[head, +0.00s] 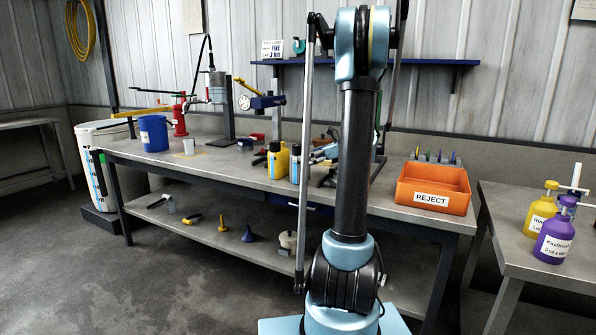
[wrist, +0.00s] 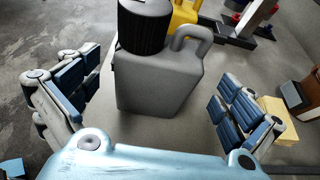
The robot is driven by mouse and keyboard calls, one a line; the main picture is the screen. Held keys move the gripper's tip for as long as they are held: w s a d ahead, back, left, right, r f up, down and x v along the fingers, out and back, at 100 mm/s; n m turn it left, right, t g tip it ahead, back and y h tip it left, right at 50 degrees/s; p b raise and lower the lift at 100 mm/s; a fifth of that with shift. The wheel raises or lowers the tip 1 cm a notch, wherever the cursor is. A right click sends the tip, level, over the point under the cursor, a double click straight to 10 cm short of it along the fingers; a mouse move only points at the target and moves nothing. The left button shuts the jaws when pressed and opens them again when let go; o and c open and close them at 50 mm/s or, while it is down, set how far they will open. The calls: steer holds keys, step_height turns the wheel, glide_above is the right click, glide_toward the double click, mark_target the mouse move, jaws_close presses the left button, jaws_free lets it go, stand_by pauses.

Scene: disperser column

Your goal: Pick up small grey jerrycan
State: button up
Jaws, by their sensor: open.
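The small grey jerrycan (wrist: 160,85) stands upright in the middle of the wrist view, with a ribbed black cap and a loop handle at its upper right. My gripper (wrist: 154,88) is open, one padded finger to the left of the can and one to the right. Gaps show between the can and both fingers. In the head view my gripper (head: 325,152) is small and partly behind my arm at the workbench. I cannot clearly pick out the grey jerrycan there.
A yellow jerrycan (wrist: 183,14) stands just behind the grey one; it also shows in the head view (head: 278,161). The workbench (head: 240,172) holds a blue container (head: 154,134) at left and an orange reject bin (head: 432,187) at right. The bench edge lies left of the can.

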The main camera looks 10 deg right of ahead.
steer(key=x, duration=0.5)
steer(key=shift+s+d+f, duration=0.1)
steer(key=shift+f, duration=0.25)
steer(key=shift+c, duration=0.6)
steer(key=c, duration=1.8)
steer(key=shift+o, duration=0.2)
steer(key=shift+r, duration=0.1)
